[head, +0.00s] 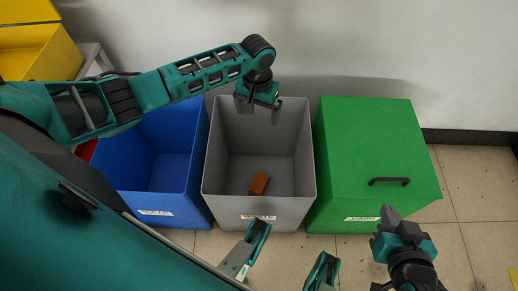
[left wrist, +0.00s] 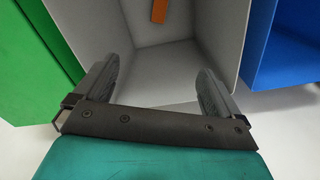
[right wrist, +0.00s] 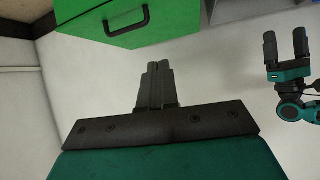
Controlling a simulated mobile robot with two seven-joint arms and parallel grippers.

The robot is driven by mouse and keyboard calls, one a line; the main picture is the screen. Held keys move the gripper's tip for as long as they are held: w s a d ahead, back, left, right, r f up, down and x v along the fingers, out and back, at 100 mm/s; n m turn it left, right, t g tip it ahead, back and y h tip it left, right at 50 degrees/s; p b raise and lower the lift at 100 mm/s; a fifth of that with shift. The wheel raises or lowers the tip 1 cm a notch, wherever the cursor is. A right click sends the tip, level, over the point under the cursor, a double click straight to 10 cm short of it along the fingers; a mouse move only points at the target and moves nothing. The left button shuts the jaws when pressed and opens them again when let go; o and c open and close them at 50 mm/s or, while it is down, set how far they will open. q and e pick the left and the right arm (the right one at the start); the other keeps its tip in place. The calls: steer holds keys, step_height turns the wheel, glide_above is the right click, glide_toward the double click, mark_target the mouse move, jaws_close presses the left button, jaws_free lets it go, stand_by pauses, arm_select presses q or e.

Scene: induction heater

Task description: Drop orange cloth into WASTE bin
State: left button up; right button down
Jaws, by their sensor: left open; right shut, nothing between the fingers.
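The orange cloth (head: 258,184) lies as a small folded-looking piece on the floor of the grey bin (head: 214,170). The bin has a white label on its front, too small to read surely. The cloth also shows at the top of the left wrist view (left wrist: 159,10). My left gripper (head: 259,113) is open and empty above the back part of the grey bin, apart from the cloth. Its spread fingers show in the left wrist view (left wrist: 157,78). My right gripper (head: 389,216) is shut and empty in front of the green bin; its closed fingers show in the right wrist view (right wrist: 158,72).
An open blue bin (head: 188,165) stands left of the grey bin. A green bin (head: 365,140) with a closed lid and dark handle (head: 389,181) stands to its right. Yellow boxes (head: 38,52) are at the upper left. Tiled floor (head: 475,190) is clear at the right.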

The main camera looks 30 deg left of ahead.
arm_select(q)
step_height(320, 180, up, 8)
steer(key=p, duration=0.2)
stand_by(0.4)
